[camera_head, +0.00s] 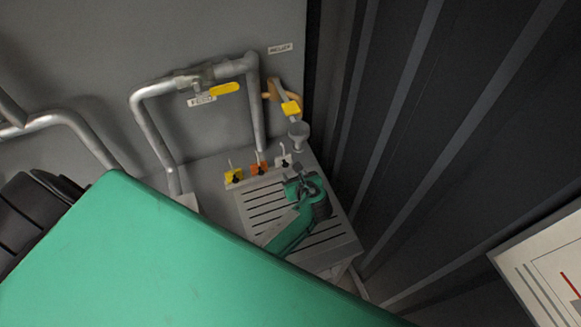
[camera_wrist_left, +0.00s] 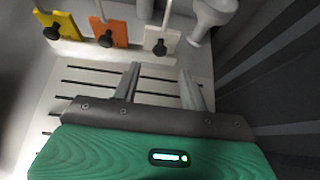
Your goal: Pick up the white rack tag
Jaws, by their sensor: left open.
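The white rack tag (camera_head: 284,160) stands at the right end of a row of three tags at the back of a slotted rack top. In the left wrist view the white tag (camera_wrist_left: 162,43) has a black knob on its face and a thin pale hook above. My left gripper (camera_head: 296,175) is over the slotted top, just in front of the white tag. In the left wrist view its two fingers (camera_wrist_left: 160,72) are apart, with nothing between them, pointing at the white tag. My right gripper is in neither view.
A yellow tag (camera_head: 234,178) and an orange tag (camera_head: 259,168) stand left of the white one. A grey funnel-like fitting (camera_head: 299,131) is close behind on the right. Pipes with a yellow lever (camera_head: 226,89) rise behind; a dark ribbed wall (camera_head: 410,130) bounds the right.

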